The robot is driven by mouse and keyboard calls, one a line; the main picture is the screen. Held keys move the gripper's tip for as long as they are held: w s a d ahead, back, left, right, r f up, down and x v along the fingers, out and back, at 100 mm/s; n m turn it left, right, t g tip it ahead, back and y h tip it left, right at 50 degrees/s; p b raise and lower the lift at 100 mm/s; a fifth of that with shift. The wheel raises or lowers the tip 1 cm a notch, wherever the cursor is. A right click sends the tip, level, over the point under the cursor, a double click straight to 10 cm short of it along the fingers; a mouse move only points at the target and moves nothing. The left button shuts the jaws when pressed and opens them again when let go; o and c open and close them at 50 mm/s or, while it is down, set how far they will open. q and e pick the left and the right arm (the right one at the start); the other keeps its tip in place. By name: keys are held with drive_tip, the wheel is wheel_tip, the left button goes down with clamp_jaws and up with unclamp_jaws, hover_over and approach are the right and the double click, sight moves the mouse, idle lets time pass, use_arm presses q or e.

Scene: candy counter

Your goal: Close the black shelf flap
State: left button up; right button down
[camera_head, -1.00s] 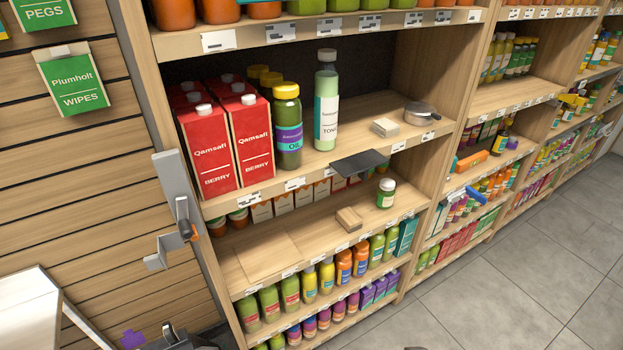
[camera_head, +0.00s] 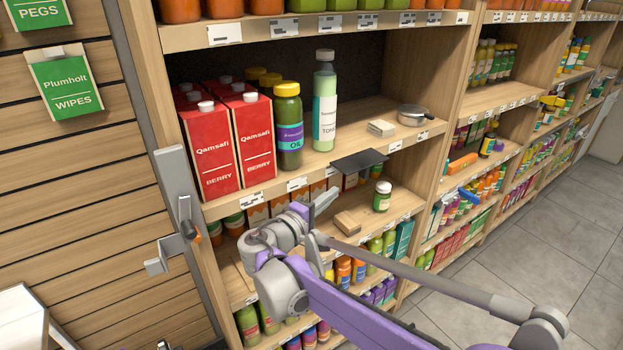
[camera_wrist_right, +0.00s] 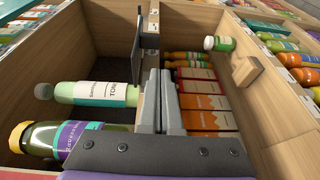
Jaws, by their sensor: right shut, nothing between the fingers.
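The black shelf flap (camera_head: 358,161) sticks out from the front edge of the middle shelf, lying about flat, right of the tonic bottle. In the right wrist view it is a dark upright panel (camera_wrist_right: 137,52) just beyond and left of my fingertips. My right gripper (camera_head: 318,204) is shut and empty. It is in front of the shelving, below and left of the flap, and appears apart from it. In the right wrist view its two grey fingers (camera_wrist_right: 161,76) lie together along the shelf's front edge. My left gripper is not seen.
A tonic bottle (camera_head: 325,105), an oil bottle (camera_head: 288,128) and red cartons (camera_head: 212,152) stand on the middle shelf. A small jar (camera_head: 382,196) and a wooden block (camera_head: 347,223) are on the shelf below. A metal bracket (camera_head: 180,205) sticks out at the left upright.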

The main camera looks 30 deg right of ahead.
sight(349, 174)
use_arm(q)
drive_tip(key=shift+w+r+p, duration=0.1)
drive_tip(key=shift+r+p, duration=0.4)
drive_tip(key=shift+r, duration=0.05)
use_arm(e)
drive_tip(key=x, duration=0.6)
drive_tip(key=r+x, duration=0.1)
drive_tip(key=x, duration=0.3)
drive_tip(key=shift+w+a, duration=0.15)
drive_tip(key=shift+w, duration=0.25)
